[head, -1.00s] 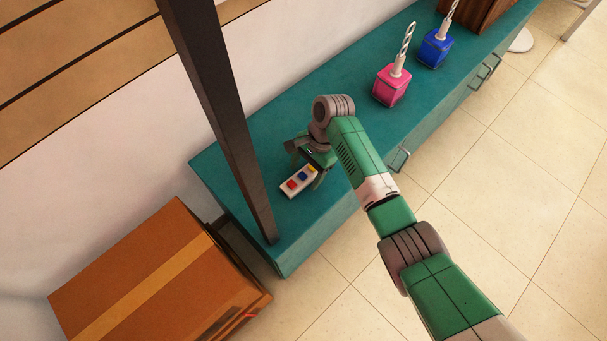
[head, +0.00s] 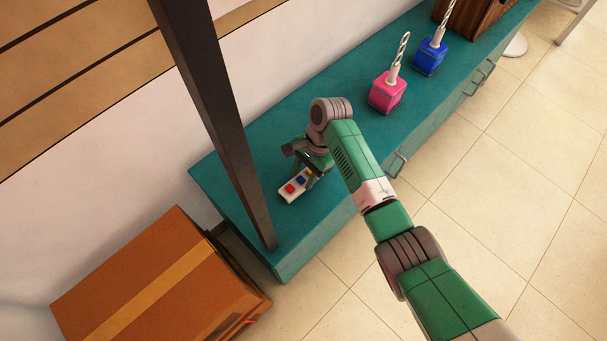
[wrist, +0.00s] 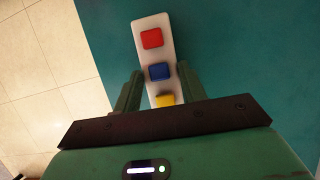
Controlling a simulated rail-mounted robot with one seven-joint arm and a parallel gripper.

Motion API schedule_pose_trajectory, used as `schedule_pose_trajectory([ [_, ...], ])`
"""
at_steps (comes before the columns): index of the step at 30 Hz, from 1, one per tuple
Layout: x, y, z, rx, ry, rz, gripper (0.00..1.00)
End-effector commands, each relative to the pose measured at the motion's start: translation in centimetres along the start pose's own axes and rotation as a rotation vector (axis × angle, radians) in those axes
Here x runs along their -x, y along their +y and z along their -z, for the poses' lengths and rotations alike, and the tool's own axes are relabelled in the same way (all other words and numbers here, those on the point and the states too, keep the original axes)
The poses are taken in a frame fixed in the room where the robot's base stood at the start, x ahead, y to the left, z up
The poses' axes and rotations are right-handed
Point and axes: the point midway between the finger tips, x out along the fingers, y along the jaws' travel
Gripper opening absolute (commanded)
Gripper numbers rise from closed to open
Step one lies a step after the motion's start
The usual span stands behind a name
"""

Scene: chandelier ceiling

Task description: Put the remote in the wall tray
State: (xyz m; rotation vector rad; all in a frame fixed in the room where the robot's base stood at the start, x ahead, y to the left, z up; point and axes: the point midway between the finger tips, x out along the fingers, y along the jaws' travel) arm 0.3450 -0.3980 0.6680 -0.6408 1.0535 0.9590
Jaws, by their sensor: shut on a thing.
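The remote (head: 294,186) is a white bar with red, blue and yellow buttons. In the head view it is at the left part of the teal cabinet top (head: 345,125). In the wrist view the remote (wrist: 149,32) extends out between the fingers, red button farthest out. My gripper (head: 307,177) is shut on the remote, with one finger on each long side in the wrist view (wrist: 158,88). I cannot tell whether the remote touches the cabinet top or is just above it. No wall tray is recognisable in these views.
A dark post (head: 215,115) rises close to the left of the gripper. Pink (head: 387,92) and blue (head: 430,57) cubes with twisted stems stand farther along the cabinet. A cardboard box (head: 160,280) is at lower left. Wooden boards (head: 70,65) line the upper-left wall.

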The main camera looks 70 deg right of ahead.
Motion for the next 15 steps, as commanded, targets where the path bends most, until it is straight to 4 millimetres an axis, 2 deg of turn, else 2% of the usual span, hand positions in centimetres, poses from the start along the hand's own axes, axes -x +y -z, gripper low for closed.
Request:
schedule_pose_trajectory([
  [1, 1.5, -0.1, -0.7, 0.002, -0.001, 0.001, 0.11],
  [2, 2.0, -0.1, -1.0, 0.003, -0.001, 0.000, 0.11],
  [8, 1.5, 4.1, -2.8, -0.001, -0.005, -0.001, 0.11],
  [15, 1.0, 10.2, -5.6, -0.002, -0.003, -0.001, 0.11],
])
